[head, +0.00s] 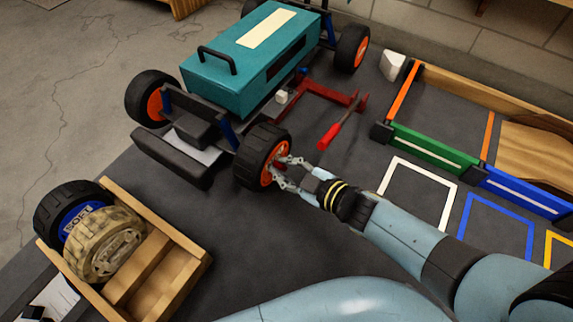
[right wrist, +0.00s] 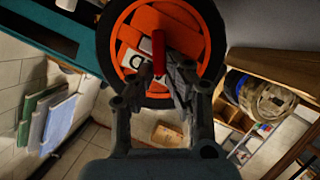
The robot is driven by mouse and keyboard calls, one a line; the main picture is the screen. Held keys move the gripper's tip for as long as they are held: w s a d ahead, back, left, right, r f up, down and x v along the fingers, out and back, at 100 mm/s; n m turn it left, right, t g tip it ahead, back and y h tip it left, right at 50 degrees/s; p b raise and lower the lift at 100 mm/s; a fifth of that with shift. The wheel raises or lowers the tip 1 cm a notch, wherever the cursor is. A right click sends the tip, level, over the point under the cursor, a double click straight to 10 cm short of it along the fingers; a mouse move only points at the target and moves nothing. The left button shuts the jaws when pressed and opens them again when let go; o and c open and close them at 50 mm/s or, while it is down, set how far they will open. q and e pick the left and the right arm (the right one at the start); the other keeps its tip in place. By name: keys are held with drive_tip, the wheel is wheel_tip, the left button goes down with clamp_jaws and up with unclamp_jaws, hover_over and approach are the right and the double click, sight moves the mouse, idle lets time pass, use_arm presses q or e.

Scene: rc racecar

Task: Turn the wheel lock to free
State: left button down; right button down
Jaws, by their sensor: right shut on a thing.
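The race car has a teal body (head: 230,75) with a black handle. Its near front wheel (head: 250,148) has a black tire and an orange hub. My right gripper (head: 283,173) is at the outer face of this hub. In the right wrist view, the red wheel lock (right wrist: 158,50) stands in front of the orange hub (right wrist: 135,35), between the fingers of the right gripper (right wrist: 162,78). The gripper is shut on the lock. The fingers partly cover it, and a white marked plate shows behind it. My left gripper is not in view.
A wooden crate (head: 188,262) at lower left holds a black tire with a blue hub (head: 62,208) and a worn tan tire (head: 105,245). A red-handled tool (head: 340,125) lies right of the car. Colored outlined squares and low bars lie at right.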

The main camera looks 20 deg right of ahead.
drive_tip(key=shift+s+f+n+t, duration=0.1)
drive_tip(key=shift+n+t, duration=0.2)
drive_tip(key=shift+n, duration=0.2)
drive_tip(key=shift+h, duration=0.3)
drive_tip(key=c, duration=1.3)
unclamp_jaws()
drive_tip(key=shift+a, duration=0.1)
wheel_tip(320, 180, up, 10)
